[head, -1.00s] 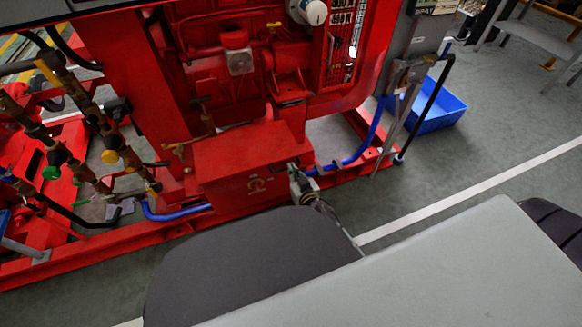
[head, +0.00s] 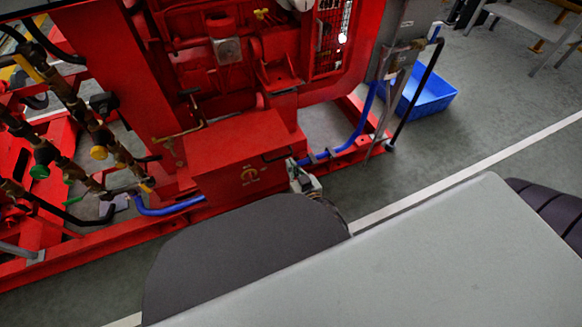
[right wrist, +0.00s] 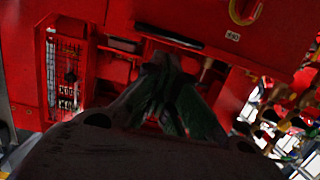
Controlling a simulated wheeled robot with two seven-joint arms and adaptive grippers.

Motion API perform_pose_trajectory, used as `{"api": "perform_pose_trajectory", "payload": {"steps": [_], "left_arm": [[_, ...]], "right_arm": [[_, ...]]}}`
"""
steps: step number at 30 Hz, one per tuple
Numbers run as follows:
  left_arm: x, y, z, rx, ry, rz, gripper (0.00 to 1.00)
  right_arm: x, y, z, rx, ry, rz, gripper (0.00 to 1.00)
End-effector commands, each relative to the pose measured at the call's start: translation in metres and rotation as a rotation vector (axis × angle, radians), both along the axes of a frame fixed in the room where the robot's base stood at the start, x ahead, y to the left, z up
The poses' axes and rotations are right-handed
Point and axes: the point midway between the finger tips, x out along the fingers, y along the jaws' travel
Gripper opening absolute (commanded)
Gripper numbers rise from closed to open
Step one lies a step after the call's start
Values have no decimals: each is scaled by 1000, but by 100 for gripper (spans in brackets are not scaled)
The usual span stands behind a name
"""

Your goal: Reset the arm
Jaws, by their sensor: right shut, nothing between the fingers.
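My right gripper (head: 296,168) shows in the head view just beyond my dark rounded body part, beside the front right corner of a red box (head: 235,165) on the pumpset. Its fingers are shut and empty. A black handle (head: 277,156) on the red box is just left of the fingertips; whether they touch it cannot be told. In the right wrist view the dark gripper (right wrist: 165,65) points at a red surface with a black bar (right wrist: 168,37) across it. My left gripper is not in view.
The red pumpset (head: 280,90) fills the back. A blue hose (head: 360,135) runs along its red base frame. Valves and pipes (head: 95,140) stand at the left. A blue bin (head: 430,97) sits on the floor at the right.

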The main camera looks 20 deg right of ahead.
Motion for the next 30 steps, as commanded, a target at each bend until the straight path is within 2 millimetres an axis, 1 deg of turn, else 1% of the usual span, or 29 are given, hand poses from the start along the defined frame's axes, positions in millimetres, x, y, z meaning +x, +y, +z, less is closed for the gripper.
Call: {"api": "perform_pose_trajectory", "payload": {"steps": [14, 19, 23, 30], "left_arm": [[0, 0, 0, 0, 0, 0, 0], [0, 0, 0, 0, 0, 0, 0], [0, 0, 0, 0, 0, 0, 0], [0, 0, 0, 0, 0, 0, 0]], "right_arm": [[0, 0, 0, 0, 0, 0, 0], [-2, -2, -3, 3, 18, -8, 0], [-7, -6, -10, 9, 62, -24, 0], [-27, -9, -34, 34, 211, -44, 0]]}}
